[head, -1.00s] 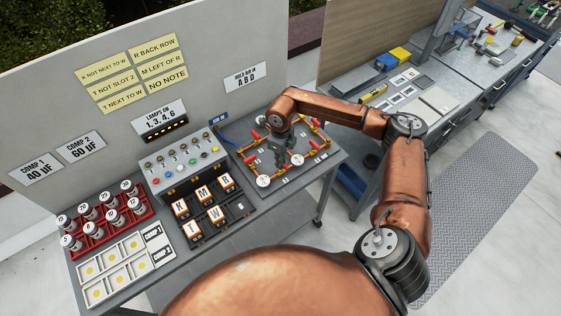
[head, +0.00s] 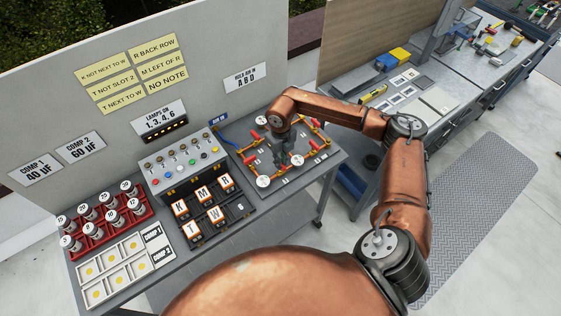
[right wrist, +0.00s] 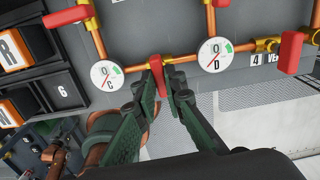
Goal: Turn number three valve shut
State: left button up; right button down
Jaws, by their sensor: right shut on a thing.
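My right gripper (right wrist: 168,80) is shut on a red valve handle (right wrist: 155,72) on a copper pipe between gauge C (right wrist: 106,75) and gauge D (right wrist: 215,52) in the right wrist view. The handle lies across the pipe there. Its number label is not visible. A red handle (right wrist: 289,53) by a label 4 (right wrist: 256,60) is to the right, and another (right wrist: 67,16) is at upper left. In the head view my right gripper (head: 281,158) reaches down onto the pipe board (head: 235,134) and hides the handle it grips. My left gripper is out of view.
Lettered blocks (head: 213,215) in black slots and a switch box (head: 167,178) stand left of the board. A red rack (head: 83,252) with labelled cylinders and a white tray (head: 98,297) are farther left. Another bench (head: 470,118) stands at right.

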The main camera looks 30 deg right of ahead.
jog(key=shift+r, duration=0.1)
jog(key=c, duration=2)
grip_release()
notch_tip(320, 180, up, 12)
jog(key=shift+f, duration=0.1)
